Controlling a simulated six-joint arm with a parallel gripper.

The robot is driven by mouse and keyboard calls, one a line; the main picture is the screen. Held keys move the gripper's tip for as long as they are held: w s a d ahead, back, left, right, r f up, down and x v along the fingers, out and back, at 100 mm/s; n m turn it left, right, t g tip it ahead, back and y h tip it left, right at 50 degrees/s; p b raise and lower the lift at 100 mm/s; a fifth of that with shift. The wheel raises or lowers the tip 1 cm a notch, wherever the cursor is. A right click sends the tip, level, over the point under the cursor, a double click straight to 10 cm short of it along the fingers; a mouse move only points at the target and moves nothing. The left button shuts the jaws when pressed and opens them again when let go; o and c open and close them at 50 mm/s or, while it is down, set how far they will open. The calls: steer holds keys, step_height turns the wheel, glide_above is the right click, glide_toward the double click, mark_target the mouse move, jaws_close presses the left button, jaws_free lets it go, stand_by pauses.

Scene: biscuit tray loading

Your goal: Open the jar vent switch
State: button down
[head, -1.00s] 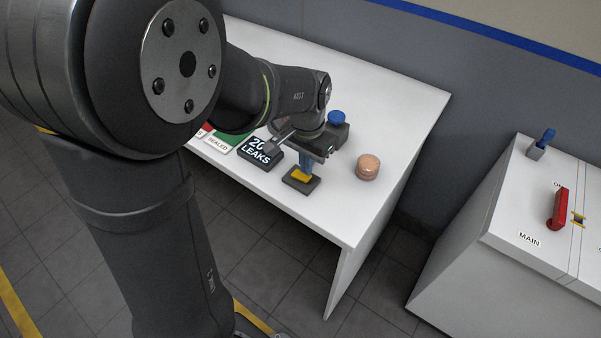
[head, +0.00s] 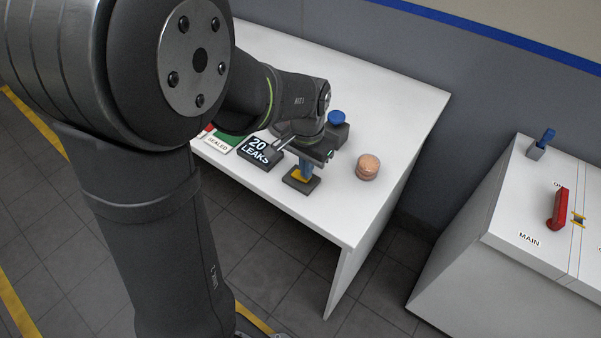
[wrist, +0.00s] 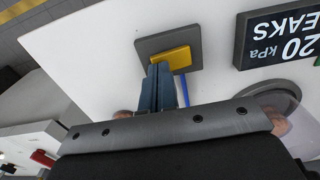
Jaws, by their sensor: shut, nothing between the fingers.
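A yellow rocker (head: 299,176) sits on a dark grey square base (head: 314,184) near the table's front edge; it looks like the vent switch, though no label on it is readable. In the wrist view the yellow rocker (wrist: 176,58) lies on its grey base (wrist: 150,45). My gripper (head: 304,180) is shut and empty, with its blue fingertips (wrist: 159,67) at the rocker's edge. They appear to touch it or hover just over it; I cannot tell which. The fingers hide part of the rocker and base.
A dark display (head: 261,151) reading "20 LEAKS" stands left of the base. A "SEALED" label (head: 217,144) lies beyond it. A blue knob (head: 336,117) is behind my gripper, and a pinkish-brown stack (head: 367,167) stands right. A separate bench (head: 505,220) holds a red handle (head: 557,210).

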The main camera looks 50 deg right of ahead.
steer(key=shift+f, duration=0.35)
steer(key=shift+r, duration=3.55)
steer(key=shift+f, duration=0.1)
step_height(320, 180, down, 7)
steer(key=shift+r, duration=0.1)
steer(key=shift+r, duration=0.1)
